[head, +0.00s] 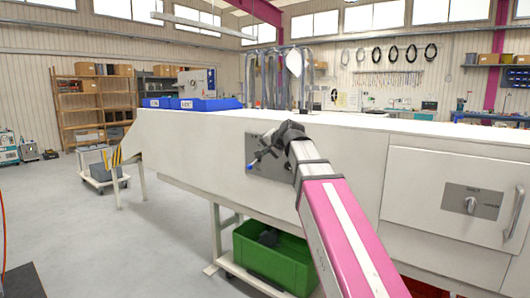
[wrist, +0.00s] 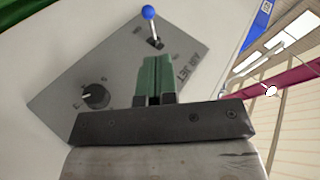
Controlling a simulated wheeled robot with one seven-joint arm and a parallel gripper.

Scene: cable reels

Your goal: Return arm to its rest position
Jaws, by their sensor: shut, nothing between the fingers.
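My gripper (wrist: 155,82) shows in the wrist view with its two green fingers together and nothing between them. Its fingertips are in front of a grey control panel (wrist: 62,105) marked AIR JET; I cannot tell how large the gap is. The panel has a lever with a blue ball (wrist: 149,12) just beyond the fingertips and a black rotary knob (wrist: 95,96) to the left. In the head view, my pink arm reaches forward to the same panel (head: 252,152), and the blue ball (head: 249,167) shows at its lower left. My wrist hides part of the panel there.
The panel is on the side of a long white machine (head: 190,143). Blue bins (head: 210,104) stand on top. A green crate (head: 272,264) is beneath it. A second switch panel (head: 472,201) and a door handle (head: 514,213) are at right. The floor at left is mostly clear.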

